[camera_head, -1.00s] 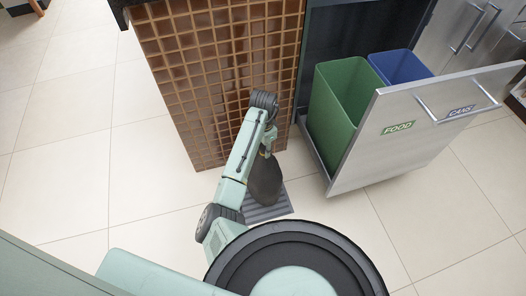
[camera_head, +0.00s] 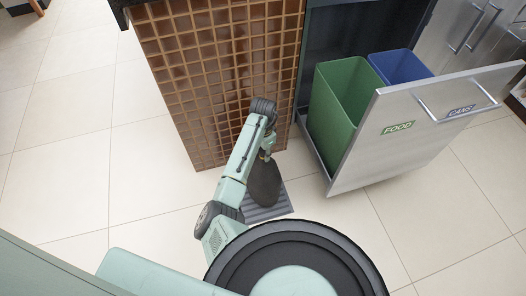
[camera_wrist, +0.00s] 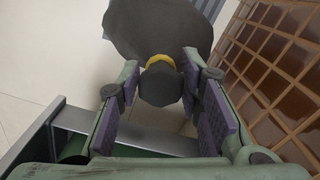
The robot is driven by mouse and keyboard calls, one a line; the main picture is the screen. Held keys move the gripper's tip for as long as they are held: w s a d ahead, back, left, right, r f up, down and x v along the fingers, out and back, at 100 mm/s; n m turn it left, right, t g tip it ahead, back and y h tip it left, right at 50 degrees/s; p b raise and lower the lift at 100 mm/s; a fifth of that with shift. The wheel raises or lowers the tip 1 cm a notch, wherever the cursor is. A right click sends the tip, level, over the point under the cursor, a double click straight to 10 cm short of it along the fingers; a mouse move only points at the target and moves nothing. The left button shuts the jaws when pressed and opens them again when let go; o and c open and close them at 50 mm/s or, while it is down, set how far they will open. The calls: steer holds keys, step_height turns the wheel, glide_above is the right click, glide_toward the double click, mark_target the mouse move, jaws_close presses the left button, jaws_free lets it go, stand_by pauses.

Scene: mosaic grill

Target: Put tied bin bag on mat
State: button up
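The tied bin bag (camera_head: 265,185) is dark grey and stands upright over the grey ribbed mat (camera_head: 283,207), and looks to rest on it. The bag also shows in the wrist view (camera_wrist: 150,30), with a yellow tie and a dark knot. A corner of the mat shows there too (camera_wrist: 203,8). My gripper (camera_wrist: 160,62) has its two purple-padded fingers on either side of the tied neck, with narrow gaps visible beside the tie. In the head view my gripper (camera_head: 267,153) is just above the bag, partly hidden by my arm.
A brown mosaic-tiled counter end (camera_head: 225,80) stands close behind the mat. To the right is a pulled-out drawer with a green food bin (camera_head: 340,100) and a blue cans bin (camera_head: 400,66). Open tiled floor (camera_head: 70,150) lies left.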

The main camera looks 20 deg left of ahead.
steer(key=o, duration=0.4)
step_height(320, 180, up, 12)
steer(key=shift+r, duration=0.2)
stand_by(0.4)
